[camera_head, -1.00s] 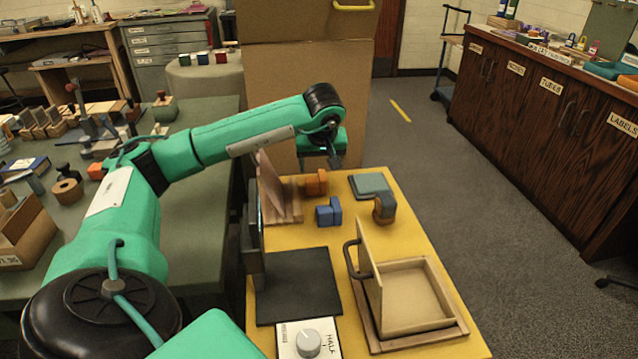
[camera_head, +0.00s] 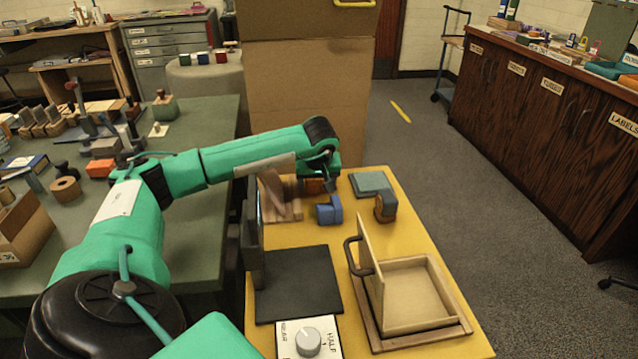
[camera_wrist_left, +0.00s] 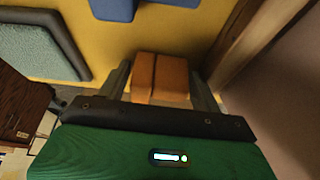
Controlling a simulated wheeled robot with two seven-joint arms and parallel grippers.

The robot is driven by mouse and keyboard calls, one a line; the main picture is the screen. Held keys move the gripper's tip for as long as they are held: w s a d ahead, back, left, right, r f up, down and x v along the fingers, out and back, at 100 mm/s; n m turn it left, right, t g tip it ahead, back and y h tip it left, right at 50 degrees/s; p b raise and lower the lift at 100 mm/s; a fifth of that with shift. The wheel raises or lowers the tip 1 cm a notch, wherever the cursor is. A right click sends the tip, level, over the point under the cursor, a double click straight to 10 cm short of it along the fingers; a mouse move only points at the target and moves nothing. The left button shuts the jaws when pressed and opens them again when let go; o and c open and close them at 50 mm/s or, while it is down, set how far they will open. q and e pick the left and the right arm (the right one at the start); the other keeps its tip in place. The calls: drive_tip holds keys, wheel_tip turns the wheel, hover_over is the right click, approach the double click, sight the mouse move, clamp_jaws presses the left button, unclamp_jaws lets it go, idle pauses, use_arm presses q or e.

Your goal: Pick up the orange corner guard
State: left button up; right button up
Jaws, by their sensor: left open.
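The orange corner guard (camera_head: 313,187) sits on the yellow table top, partly hidden below my left gripper in the head view. In the left wrist view the orange guard (camera_wrist_left: 160,78) lies between the two fingers, with a dark seam across its middle. My left gripper (camera_head: 324,187) is open and low over the guard. Its fingers (camera_wrist_left: 160,88) stand on either side of the guard, with a small gap visible. My right gripper is not in view.
A teal pad (camera_head: 371,185) lies behind. A wooden stand (camera_head: 292,205) is close on the left. A wooden box (camera_head: 425,292) and black mat (camera_head: 298,285) are nearer.

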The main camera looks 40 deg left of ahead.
use_arm(q)
drive_tip(key=c, duration=0.7)
drive_tip(key=shift+c, duration=0.2)
